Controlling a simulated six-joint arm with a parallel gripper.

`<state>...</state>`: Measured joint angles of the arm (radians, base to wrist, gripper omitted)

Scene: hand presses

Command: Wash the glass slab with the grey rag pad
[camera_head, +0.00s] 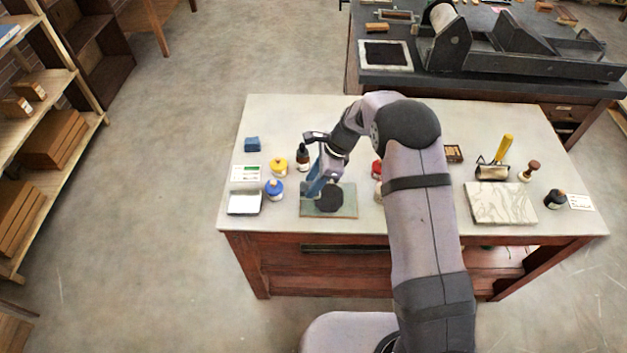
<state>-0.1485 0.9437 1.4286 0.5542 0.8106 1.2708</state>
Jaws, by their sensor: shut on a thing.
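The glass slab (347,212) is a greenish rectangle lying flat near the front edge of the worktable, left of my arm. A dark, roundish black patch (329,199) covers much of its middle. My gripper (313,190) points down over the slab's left part, close to its surface. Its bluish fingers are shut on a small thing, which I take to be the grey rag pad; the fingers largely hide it. I cannot tell whether it touches the glass. No grey pad shows elsewhere on the table.
A dark bottle (302,157) stands behind. A marbled slab (500,203) and roller (493,170) lie to the right.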

